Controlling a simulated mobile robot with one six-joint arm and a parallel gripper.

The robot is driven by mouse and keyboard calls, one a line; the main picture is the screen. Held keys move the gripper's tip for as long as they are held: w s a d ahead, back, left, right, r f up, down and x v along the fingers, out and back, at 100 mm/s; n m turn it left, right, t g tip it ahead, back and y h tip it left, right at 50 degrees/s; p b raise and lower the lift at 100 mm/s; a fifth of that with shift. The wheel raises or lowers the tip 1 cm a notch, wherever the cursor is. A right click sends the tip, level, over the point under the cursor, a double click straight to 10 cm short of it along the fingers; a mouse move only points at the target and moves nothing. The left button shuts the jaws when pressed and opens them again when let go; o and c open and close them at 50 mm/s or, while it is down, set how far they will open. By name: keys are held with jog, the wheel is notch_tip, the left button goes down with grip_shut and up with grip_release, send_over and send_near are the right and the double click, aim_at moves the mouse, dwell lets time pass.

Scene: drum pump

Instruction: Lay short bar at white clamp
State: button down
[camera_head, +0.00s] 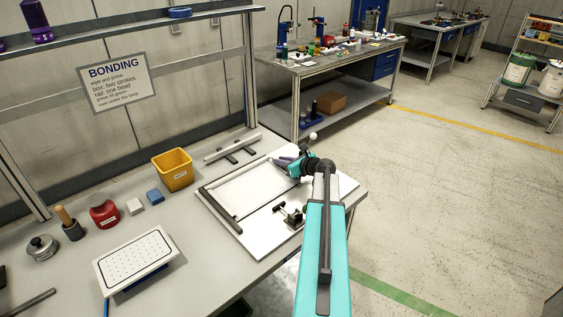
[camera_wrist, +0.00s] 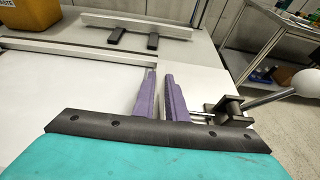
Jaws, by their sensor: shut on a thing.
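My gripper (camera_wrist: 160,73), with purple fingers, is low over the right far part of the white board (camera_head: 258,188). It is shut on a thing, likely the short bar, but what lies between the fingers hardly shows. A pale bar (camera_wrist: 80,51) runs along the board's far edge and ends close to the fingertips; I cannot tell whether it is the held one. The white clamp, with a white ball knob (camera_wrist: 305,82) and a dark body (camera_wrist: 228,108), stands just right of the fingers. In the head view its knob (camera_head: 312,135) shows behind my gripper.
A dark bar (camera_head: 218,204) lies along the board's left edge. A second clamp (camera_head: 290,213) stands at the near right. Behind the board, a pale bar (camera_head: 232,147) rests on two black supports. A yellow bin (camera_head: 173,170) and a blue block (camera_head: 154,196) stand left.

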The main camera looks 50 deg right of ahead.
jog(key=shift+f, duration=0.35)
jog(key=c, duration=2)
grip_release()
jog(key=shift+a, duration=0.1)
jog(key=shift+c, duration=0.2)
jog(key=shift+r, duration=0.25)
jog(key=b+v, duration=0.2)
jog(key=v, duration=1)
jog(key=shift+r+b, duration=0.15)
jog(key=shift+b, duration=0.2)
